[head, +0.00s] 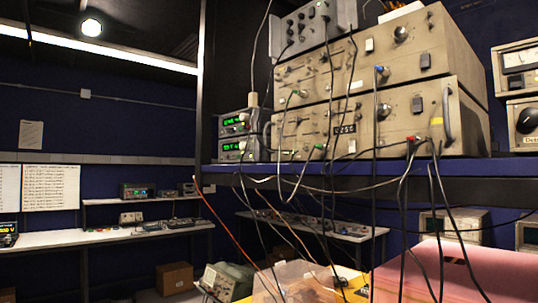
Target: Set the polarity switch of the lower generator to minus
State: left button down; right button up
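The lower generator (400,130) is a beige box on a blue-edged shelf (400,170), beneath a similar upper generator (345,75). Its front has a dark number display (345,129), a round knob (384,111), a dark rectangular switch (417,104), a small white switch (352,146) and several plugged cables. I cannot tell which control is the polarity switch, nor its setting; the marks are too small. Neither of my grippers shows.
Black cables (375,200) hang before the generators and over the shelf edge. A small green-lit meter (236,122) stands left of them. A pink block (460,272) and a clear box (300,285) are below. Benches (110,235) stand at the back left.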

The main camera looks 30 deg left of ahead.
aim_at(351, 143)
jog(key=i+j+u, duration=0.25)
jog(key=i+j, duration=0.1)
jog(key=j, duration=0.35)
jog(key=i+j, duration=0.1)
jog(key=j, duration=0.35)
